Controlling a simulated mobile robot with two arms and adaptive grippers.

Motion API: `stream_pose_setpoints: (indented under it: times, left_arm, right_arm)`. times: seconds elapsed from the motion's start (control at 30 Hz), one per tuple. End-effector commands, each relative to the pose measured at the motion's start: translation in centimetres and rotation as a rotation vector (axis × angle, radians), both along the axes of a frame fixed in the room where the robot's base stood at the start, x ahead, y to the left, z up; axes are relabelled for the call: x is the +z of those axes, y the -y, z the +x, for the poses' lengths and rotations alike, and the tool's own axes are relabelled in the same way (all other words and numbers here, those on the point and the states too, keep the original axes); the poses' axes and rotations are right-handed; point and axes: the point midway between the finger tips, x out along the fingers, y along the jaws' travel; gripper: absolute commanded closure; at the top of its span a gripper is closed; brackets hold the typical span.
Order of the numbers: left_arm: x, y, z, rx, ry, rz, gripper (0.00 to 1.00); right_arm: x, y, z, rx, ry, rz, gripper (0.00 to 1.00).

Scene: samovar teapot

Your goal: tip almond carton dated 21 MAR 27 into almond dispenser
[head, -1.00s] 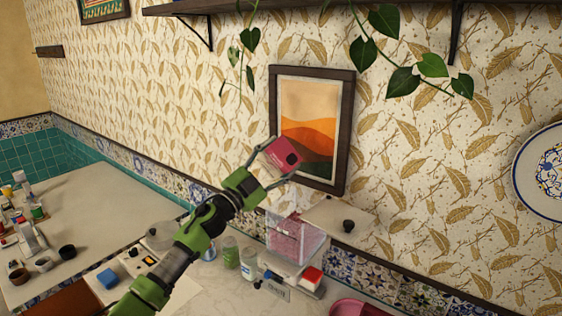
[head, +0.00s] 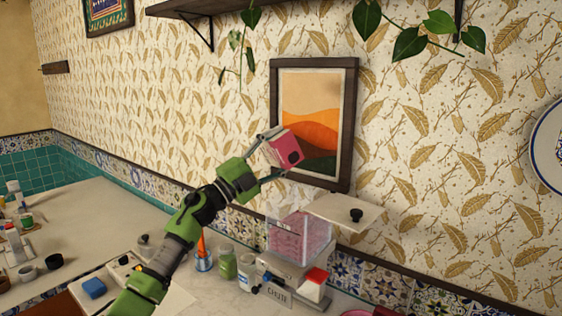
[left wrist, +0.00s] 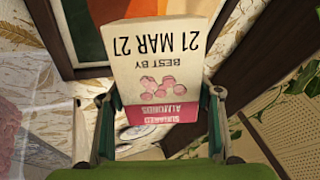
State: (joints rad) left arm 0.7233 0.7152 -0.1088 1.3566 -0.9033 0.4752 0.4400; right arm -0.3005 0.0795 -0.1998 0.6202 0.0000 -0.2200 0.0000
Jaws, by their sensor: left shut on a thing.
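My left gripper (head: 270,157) is shut on a carton (head: 285,149) with a pink end, held tilted in the air above the counter, in front of the picture frame. In the left wrist view the carton (left wrist: 160,65) sits between the two fingers. Its upside-down print reads SUGARED ALMONDS, BEST BY 21 MAR 27. A dark spot, perhaps an opening, shows on its pink end. Below it stands a clear dispenser (head: 299,238) with pink contents. A pale lid with a black knob (head: 338,211) is at its right, and the box top looks uncovered. My right gripper is out of view.
Several small jars and bottles, including a green one (head: 227,264) and a white one (head: 246,272), stand left of the dispenser. A red-topped box (head: 315,283) is at its right front. The patterned wall and framed picture (head: 318,90) are close behind.

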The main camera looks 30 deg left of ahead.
Motion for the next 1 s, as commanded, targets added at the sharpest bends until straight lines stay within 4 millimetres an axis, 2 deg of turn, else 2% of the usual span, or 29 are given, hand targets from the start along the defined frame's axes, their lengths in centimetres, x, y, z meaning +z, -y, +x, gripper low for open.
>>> stream_pose_setpoints:
  times: [0.03,0.6,0.8,1.0]
  left_arm:
    - [-0.4,0.0,-0.1,0.0,0.018,0.022,0.71]
    - [-1.7,0.5,-0.4,0.001,0.2,0.33,0.71]
    - [-2.0,0.8,-0.6,0.001,0.26,0.431,0.71]
    - [-2.1,1.0,-0.7,0.001,0.283,0.473,0.71]
  right_arm:
    - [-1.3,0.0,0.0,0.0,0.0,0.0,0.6]
    - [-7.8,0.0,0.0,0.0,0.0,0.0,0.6]
    - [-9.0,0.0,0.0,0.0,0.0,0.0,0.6]
    - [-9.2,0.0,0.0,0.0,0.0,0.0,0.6]
